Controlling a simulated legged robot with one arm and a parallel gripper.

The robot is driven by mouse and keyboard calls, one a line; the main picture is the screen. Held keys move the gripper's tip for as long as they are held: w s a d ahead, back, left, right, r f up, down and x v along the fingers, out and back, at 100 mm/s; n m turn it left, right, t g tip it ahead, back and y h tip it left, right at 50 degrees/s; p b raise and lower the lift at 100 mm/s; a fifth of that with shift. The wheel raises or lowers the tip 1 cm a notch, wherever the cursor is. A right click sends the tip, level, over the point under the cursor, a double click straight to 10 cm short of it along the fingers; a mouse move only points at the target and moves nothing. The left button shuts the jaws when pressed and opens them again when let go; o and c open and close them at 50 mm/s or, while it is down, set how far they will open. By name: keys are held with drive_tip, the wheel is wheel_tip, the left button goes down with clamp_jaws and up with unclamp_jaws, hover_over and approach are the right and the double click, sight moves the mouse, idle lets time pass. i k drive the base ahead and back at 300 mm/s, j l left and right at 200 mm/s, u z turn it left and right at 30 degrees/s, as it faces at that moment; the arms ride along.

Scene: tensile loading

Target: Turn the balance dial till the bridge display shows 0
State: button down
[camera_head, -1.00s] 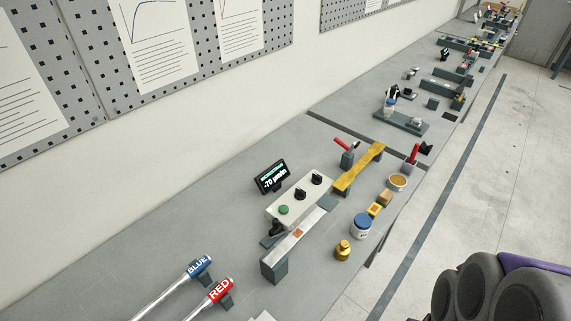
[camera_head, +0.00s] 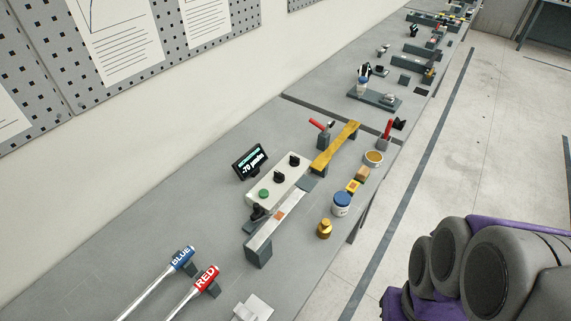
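The bridge display (camera_head: 250,162) is a small black screen on the bench, tilted, and it reads about -70 µm/m. Beside it stands a pale box (camera_head: 289,184) with a green button (camera_head: 263,193) and two black dials, one nearer the middle (camera_head: 278,174) and one at the far end (camera_head: 294,160). I cannot tell from labels which is the balance dial. My arm shows as grey and purple links at the lower right, away from the box. My gripper's fingers are not in view.
A metal beam (camera_head: 262,234) lies along the box's front. A brass weight (camera_head: 324,228), a blue-lidded jar (camera_head: 341,204) and a yellow bar (camera_head: 336,147) are close by. Blue (camera_head: 181,257) and red (camera_head: 206,277) labelled rods lie front left. The floor right of the bench is clear.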

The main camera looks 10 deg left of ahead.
sight(280, 177)
drive_tip(key=i+u, duration=0.35)
drive_tip(key=i+l+u, duration=0.15)
drive_tip(key=i+u, duration=0.25)
drive_tip(key=k+j, duration=0.05)
drive_tip(key=k, duration=0.05)
